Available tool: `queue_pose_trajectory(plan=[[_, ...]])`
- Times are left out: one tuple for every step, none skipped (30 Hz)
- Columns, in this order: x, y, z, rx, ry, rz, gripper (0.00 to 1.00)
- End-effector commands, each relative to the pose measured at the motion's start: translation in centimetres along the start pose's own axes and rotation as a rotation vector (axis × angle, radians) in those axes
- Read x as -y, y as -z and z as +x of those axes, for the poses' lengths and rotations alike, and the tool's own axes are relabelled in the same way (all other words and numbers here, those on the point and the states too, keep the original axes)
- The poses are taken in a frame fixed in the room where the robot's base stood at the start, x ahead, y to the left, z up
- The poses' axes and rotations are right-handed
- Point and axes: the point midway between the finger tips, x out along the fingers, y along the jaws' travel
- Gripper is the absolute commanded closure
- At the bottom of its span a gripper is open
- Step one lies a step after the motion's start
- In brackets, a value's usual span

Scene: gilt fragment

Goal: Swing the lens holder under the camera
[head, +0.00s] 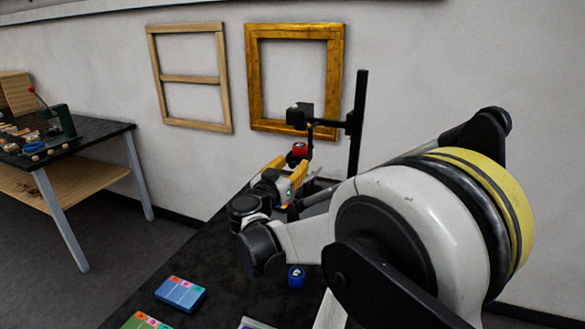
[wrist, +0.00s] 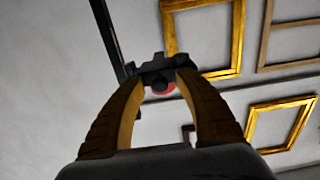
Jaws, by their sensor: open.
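A camera stand has a black upright post (head: 357,125) and a black camera block (head: 299,115) on a side arm. Below the block is a red round part with black fittings, seemingly the lens holder (head: 299,149). In the wrist view the lens holder (wrist: 158,66) shows as a black bracket with red below it, at the tips of my fingers. My gripper (head: 288,166) has yellow fingers, open and reaching up toward the red part. In the wrist view my gripper (wrist: 162,80) frames the bracket; I cannot tell whether the fingers touch it.
A blue round item (head: 296,277) and a blue card box (head: 180,294) lie on the dark table (head: 150,270) nearer me. A wooden frame (head: 190,79) and a gilt frame (head: 335,85) hang on the wall. A side bench (head: 100,135) with tools stands at left.

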Motion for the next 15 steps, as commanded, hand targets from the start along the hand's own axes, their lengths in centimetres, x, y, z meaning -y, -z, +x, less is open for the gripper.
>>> queue_pose_trajectory(plan=[[-0.01, -0.02, 0.18, 0.000, 0.000, 0.000, 0.59], [-0.01, 0.00, 0.22, 0.000, 0.000, 0.000, 0.59], [0.00, 0.02, 0.25, 0.000, 0.000, 0.000, 0.59], [0.00, 0.03, 0.25, 0.000, 0.000, 0.000, 0.59], [0.00, 0.04, 0.25, 0.000, 0.000, 0.000, 0.59], [0.00, 0.04, 0.24, 0.000, 0.000, 0.000, 0.59], [-0.01, 0.04, 0.23, 0.000, 0.000, 0.000, 0.59], [-0.01, 0.04, 0.23, 0.000, 0.000, 0.000, 0.59], [-0.01, 0.04, 0.23, 0.000, 0.000, 0.000, 0.64], [-0.01, 0.04, 0.22, 0.000, 0.000, 0.000, 0.73], [-0.01, 0.04, 0.22, 0.000, 0.000, 0.000, 0.82], [-0.01, 0.04, 0.22, 0.000, 0.000, 0.000, 0.94], [-0.01, 0.04, 0.21, 0.000, 0.000, 0.000, 1.00], [-0.01, 0.03, 0.21, 0.000, 0.000, 0.000, 1.00], [-0.01, 0.03, 0.21, 0.000, 0.000, 0.000, 1.00]])
